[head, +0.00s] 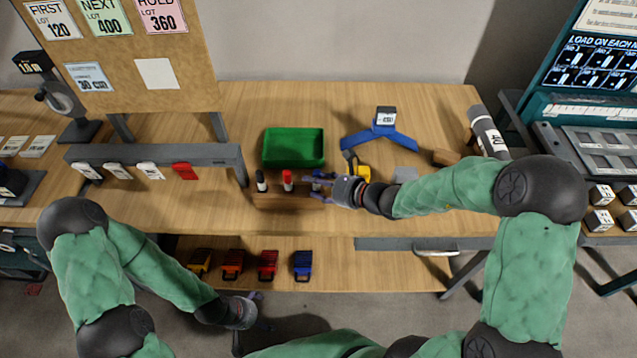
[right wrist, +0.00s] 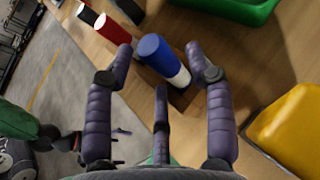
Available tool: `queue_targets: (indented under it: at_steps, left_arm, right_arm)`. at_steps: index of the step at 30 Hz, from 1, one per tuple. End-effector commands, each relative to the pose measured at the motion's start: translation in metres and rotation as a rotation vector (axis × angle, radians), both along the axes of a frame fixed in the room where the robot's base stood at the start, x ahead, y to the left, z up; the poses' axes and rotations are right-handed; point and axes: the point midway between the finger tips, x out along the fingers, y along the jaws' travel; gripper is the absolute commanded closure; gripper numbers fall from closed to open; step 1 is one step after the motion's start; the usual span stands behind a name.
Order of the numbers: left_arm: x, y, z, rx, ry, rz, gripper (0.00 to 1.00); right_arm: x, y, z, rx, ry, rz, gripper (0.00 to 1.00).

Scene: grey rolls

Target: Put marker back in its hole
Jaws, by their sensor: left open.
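A blue-capped marker with a white body (right wrist: 162,57) is between the fingers of my right gripper (right wrist: 160,50) in the right wrist view, with narrow gaps at both sides. Its lower end meets the brown wooden block (right wrist: 183,97); I cannot tell how deep it sits. In the head view my right gripper (head: 320,190) is at the right end of the wooden block (head: 275,201) and mostly hides this marker. A red marker (head: 288,178) and a black one (head: 261,179) stand upright in the block. My left gripper (head: 258,311) is open, low in front of the bench, away from the markers.
A green tray (head: 293,166) lies behind the block. A yellow object (right wrist: 295,128) is close beside my right gripper. A grey rail with tags (head: 150,153) stands at left. Several coloured clips (head: 267,265) lie on the lower shelf. The bench has free room right of the tray.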

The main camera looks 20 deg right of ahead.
Motion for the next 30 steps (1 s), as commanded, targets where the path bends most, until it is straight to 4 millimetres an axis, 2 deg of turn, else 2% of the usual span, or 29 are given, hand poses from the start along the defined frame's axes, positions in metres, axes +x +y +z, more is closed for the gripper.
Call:
queue_targets:
  at_steps: [11,14,24,30]
  left_arm:
    - [0.0,0.0,0.0,0.0,0.0,0.0,0.0]
    - [0.0,0.0,0.0,0.0,0.0,0.0,0.0]
    - [0.0,0.0,0.0,0.0,0.0,0.0,0.0]
    - [0.0,0.0,0.0,0.0,0.0,0.0,0.0]
  right_arm:
    - [0.0,0.0,0.006,-0.002,-0.001,0.0,0.42]
    - [0.0,0.0,0.017,-0.003,-0.004,0.002,0.42]
    - [0.0,0.0,0.077,-0.002,-0.004,0.001,0.42]
    - [0.0,0.0,0.097,-0.001,-0.002,0.0,0.42]
